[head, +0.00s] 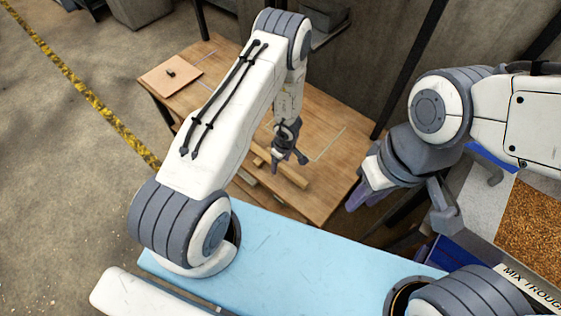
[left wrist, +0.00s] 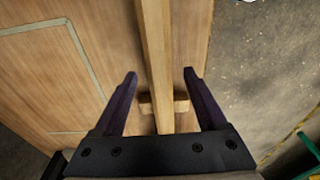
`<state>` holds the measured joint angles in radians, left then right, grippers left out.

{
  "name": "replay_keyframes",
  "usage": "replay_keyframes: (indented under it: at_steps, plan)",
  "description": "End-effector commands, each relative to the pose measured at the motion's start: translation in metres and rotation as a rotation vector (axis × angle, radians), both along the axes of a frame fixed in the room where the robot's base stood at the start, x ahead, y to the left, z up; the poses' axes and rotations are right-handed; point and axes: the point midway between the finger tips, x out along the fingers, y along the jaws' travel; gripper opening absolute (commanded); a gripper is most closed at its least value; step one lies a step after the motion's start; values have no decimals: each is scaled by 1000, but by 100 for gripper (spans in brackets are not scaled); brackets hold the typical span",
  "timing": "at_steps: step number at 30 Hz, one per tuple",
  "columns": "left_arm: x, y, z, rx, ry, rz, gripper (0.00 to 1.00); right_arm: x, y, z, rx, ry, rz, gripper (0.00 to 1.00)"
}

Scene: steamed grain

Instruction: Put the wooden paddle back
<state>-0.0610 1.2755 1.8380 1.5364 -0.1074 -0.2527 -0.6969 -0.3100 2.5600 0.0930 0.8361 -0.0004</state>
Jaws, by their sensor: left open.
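The wooden paddle shows as a long pale bar (left wrist: 155,50) in the left wrist view, running between the two fingers of my open left gripper (left wrist: 160,75). Neither finger visibly touches it. In the head view the pale bar (head: 291,176) lies at the near side of the wooden table, with my left gripper (head: 287,162) just above it. A short wooden crosspiece (left wrist: 181,105) sits under the bar. The paddle's ends are not clear. My right gripper (head: 358,195) hangs at the right, away from the bar; its finger gap is not clear.
The wooden table (head: 335,182) has pale outlines marked on it and a board with a small dark item (head: 170,73) at the far left. A light blue surface (head: 300,250) lies nearer. A trough of brown grain (head: 535,215) stands at the right. Dark posts rise behind the table.

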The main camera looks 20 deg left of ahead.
Motion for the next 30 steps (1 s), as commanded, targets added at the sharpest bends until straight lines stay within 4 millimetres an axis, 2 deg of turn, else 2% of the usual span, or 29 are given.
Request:
replay_keyframes:
  at_steps: [5, 12, 15, 21, 30]
  plan:
    - [0, -2, 21, 1, -1, 0, 74, 0, 0, 12, 0, 0, 0, 33]
    - [-2, -7, 72, 0, -2, 0, 74, 0, 0, 44, 0, 0, 0, 33]
    - [-2, -9, 88, 1, -3, 0, 74, 0, 0, 54, 0, 0, 0, 33]
    - [-3, -11, 104, 2, -2, 1, 74, 0, 0, 64, 0, 0, 0, 33]
    - [-2, -11, 105, 0, -4, -3, 74, 0, 0, 63, 0, 0, 0, 33]
